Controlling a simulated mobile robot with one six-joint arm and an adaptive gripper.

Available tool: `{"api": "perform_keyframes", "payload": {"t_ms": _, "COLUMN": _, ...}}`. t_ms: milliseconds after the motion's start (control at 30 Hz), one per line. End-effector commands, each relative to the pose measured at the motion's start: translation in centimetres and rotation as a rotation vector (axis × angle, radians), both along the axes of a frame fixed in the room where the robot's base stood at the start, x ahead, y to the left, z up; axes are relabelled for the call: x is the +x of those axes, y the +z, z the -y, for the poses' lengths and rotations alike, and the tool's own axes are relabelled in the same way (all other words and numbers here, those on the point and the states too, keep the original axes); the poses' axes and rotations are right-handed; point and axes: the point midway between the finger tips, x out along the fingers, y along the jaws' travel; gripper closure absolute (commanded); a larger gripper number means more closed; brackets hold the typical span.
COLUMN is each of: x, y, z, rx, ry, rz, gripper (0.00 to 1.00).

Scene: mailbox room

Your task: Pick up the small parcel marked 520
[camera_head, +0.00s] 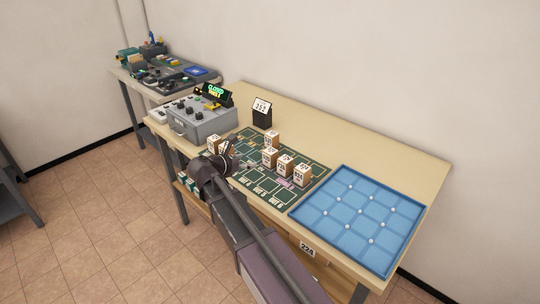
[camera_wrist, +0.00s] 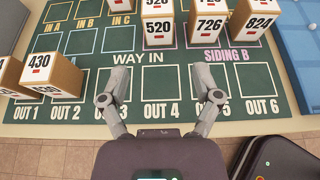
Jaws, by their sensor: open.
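The small parcel marked 520 (camera_wrist: 158,31) stands upright near the top centre of the wrist view, on the green mat above the WAY IN lettering. It appears to be the left box (camera_head: 270,158) of a row of three in the head view, though its number is too small to read there. My gripper (camera_wrist: 160,97) is open and empty, its fingers spread over the OUT 3 to OUT 5 slots. The 520 parcel lies beyond the fingertips, apart from them. In the head view my gripper (camera_head: 240,162) is over the mat, left of the row.
Parcel 726 (camera_wrist: 209,31) stands close right of 520, with 824 (camera_wrist: 258,27) further right. Another parcel stands just behind 520. Parcel 430 (camera_wrist: 52,75) and another box are at left. A blue tray (camera_head: 325,190) lies right of the green mat (camera_wrist: 85,100); a grey console (camera_head: 205,125) stands left.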

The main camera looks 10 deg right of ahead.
Motion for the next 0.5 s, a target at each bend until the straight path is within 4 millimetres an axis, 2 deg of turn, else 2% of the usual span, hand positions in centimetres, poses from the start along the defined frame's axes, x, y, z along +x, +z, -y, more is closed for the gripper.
{"api": "perform_keyframes", "payload": {"t_ms": 300, "x": 0.03, "y": -0.04, "z": 0.06, "rx": 0.0, "ry": -0.001, "rz": 0.0, "gripper": 0.19}}
{"api": "perform_keyframes", "payload": {"t_ms": 500, "x": 0.58, "y": -0.54, "z": 0.81, "rx": 0.0, "ry": -0.003, "rz": 0.0, "gripper": 0.19}}
